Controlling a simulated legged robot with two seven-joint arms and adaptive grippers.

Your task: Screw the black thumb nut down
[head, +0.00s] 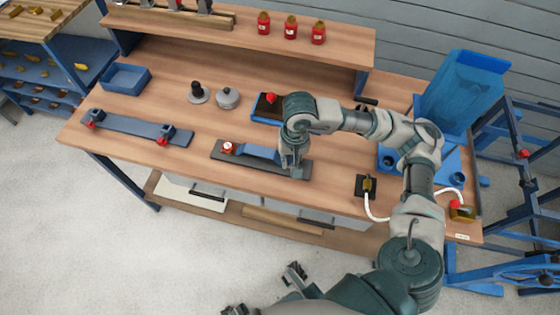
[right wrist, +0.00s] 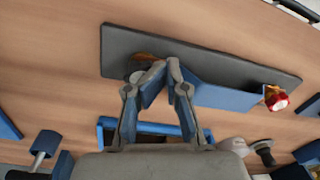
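A long dark plate (head: 222,156) lies on the bench with a blue bar (head: 262,152) on it and a red knob (head: 228,148) at its left end. In the right wrist view the dark plate (right wrist: 200,50), blue bar (right wrist: 228,92) and red knob (right wrist: 277,99) also show. My right gripper (head: 293,170) is over the plate's right end. In the wrist view its fingertips (right wrist: 165,67) are close together, beside a small brass-coloured part (right wrist: 147,57) and a dark round shape (right wrist: 136,75), perhaps the thumb nut. The fingers partly hide both. My left gripper (head: 294,272) seems to show low in the head view, unclear.
A second blue bar fixture (head: 130,128) lies to the left. A blue bin (head: 124,79), a black knob part (head: 198,93) and a grey round part (head: 228,98) stand behind. A black block with a white cable (head: 367,185) sits at right. Red bottles (head: 291,28) stand on the shelf.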

